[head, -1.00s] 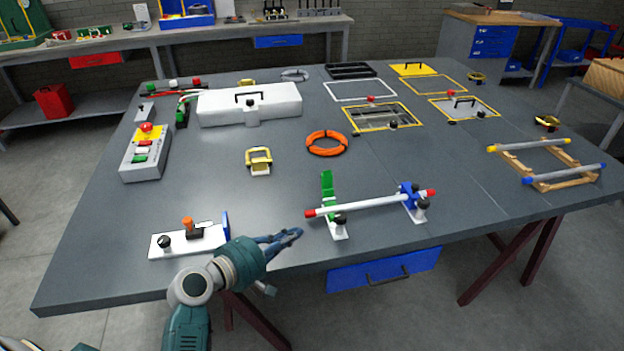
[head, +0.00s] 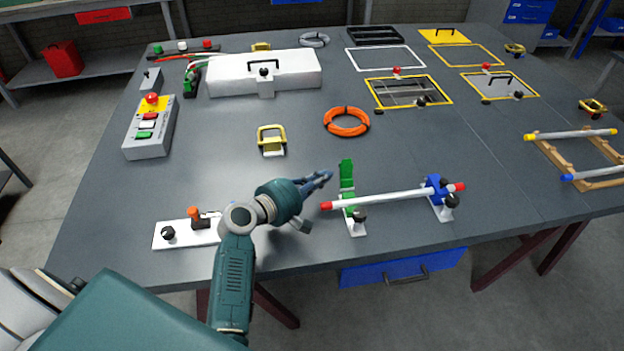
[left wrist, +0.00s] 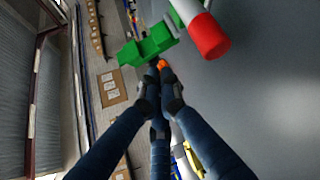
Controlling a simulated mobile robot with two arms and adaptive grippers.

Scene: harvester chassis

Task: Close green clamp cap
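The green clamp cap (head: 346,172) stands raised above its green-and-white clamp base (head: 356,222), at the left end of a white rod (head: 395,196) with red ends. The rod lies across this clamp and a blue clamp (head: 437,190). My left gripper (head: 328,176) is just left of the green cap, above the table, its fingers together and empty. In the left wrist view the fingertips (left wrist: 159,76) are close below the green cap (left wrist: 148,46); contact cannot be told. The rod's red end (left wrist: 208,36) is to the right. My right gripper is not in view.
A white plate with an orange-handled toggle (head: 190,230) is partly hidden behind my left arm. A yellow-handled block (head: 271,140) and an orange ring (head: 347,122) lie behind the gripper. The table (head: 230,180) between them is clear.

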